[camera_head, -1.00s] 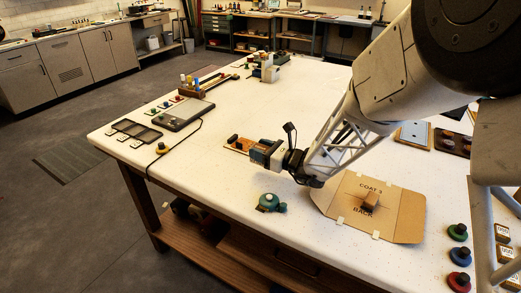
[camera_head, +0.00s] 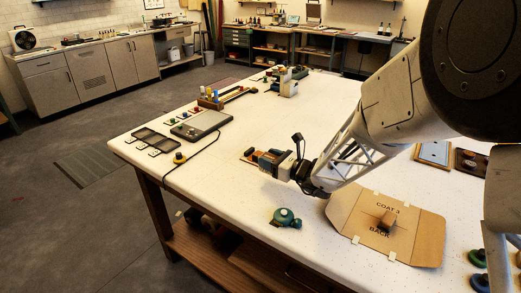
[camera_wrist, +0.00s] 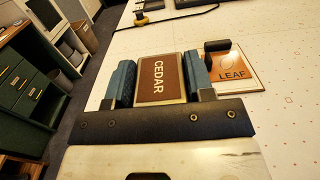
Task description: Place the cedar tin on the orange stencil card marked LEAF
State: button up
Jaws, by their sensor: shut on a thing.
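The cedar tin (camera_wrist: 160,80), with a brown label reading CEDAR and a pale rim, is held between the blue finger pads of my gripper (camera_wrist: 158,82) in the wrist view. The orange stencil card marked LEAF (camera_wrist: 246,82) lies on the table just right of the tin in that view, with a dark block (camera_wrist: 217,46) at its upper left. In the head view my gripper (camera_head: 271,161) is low over the table, and part of the card (camera_head: 246,155) shows just left of it. The fingers mostly hide the tin there. I cannot tell its exact height.
A cardboard stencil (camera_head: 361,236) with a brown block lies right of a green round object (camera_head: 285,217). The white table (camera_head: 235,190) is clear around my gripper.

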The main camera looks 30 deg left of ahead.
jog(key=w+a, duration=0.3)
jog(key=w+a+f, duration=0.1)
jog(key=w+a, duration=0.7)
jog(key=shift+f, duration=0.25)
dwell(0.3)
jog(key=shift+f, duration=1.75)
jog(key=shift+f, duration=0.1)
jog(key=o, duration=1)
jog(key=shift+d, duration=0.15)
